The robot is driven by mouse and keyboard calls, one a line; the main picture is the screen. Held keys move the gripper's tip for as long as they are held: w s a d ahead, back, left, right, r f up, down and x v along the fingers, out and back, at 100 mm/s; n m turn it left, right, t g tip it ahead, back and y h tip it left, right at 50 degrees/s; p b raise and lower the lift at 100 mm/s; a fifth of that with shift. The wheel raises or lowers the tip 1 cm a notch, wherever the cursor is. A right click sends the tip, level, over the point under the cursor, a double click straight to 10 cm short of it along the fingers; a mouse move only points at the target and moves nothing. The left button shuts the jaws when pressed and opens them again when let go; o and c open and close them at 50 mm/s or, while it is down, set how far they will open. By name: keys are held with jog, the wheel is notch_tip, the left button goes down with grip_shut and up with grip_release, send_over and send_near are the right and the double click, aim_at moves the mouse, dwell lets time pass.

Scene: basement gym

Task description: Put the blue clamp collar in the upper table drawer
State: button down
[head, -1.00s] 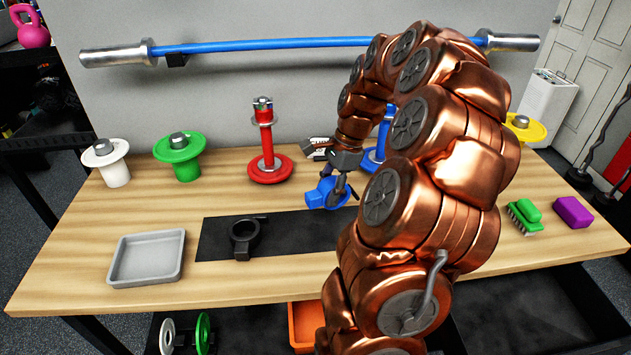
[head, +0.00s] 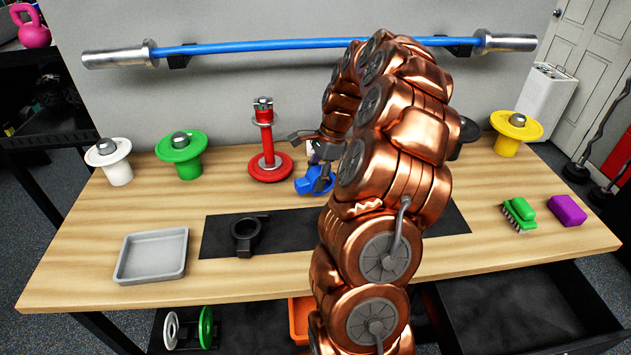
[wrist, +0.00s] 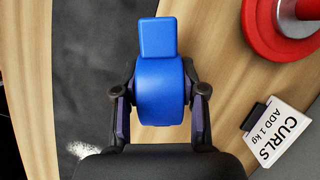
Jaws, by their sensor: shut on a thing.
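The blue clamp collar (head: 311,183) is at the middle of the table, left of my arm in the head view. In the wrist view the collar (wrist: 160,92) sits between both fingers of my gripper (wrist: 160,104), which is shut on its sides. My gripper (head: 322,178) is partly hidden by my own arm in the head view. A drawer (head: 520,310) stands pulled out under the right of the table, dark and empty where I can see it. I cannot tell from the view whether it is the upper one.
The red plate stand (head: 268,165) is just left of the collar. A black collar (head: 244,236) lies on the dark mat (head: 285,232), beside a grey tray (head: 152,255). A CURLS card (wrist: 276,132) stands nearby. A green brush (head: 520,213) and purple block (head: 567,210) lie at right.

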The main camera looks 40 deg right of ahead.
jog(key=shift+f+p, duration=0.3)
jog(key=shift+f, duration=0.65)
jog(key=shift+f+b, duration=0.45)
jog(key=shift+f, duration=0.2)
jog(key=c, duration=0.7)
grip_release()
jog(key=shift+o, duration=0.2)
jog(key=shift+r, duration=0.1)
jog(key=shift+r, duration=0.25)
jog(key=b+v, duration=0.2)
jog(key=v, duration=0.9)
jog(key=shift+w, duration=0.15)
jog(key=shift+v, duration=0.8)
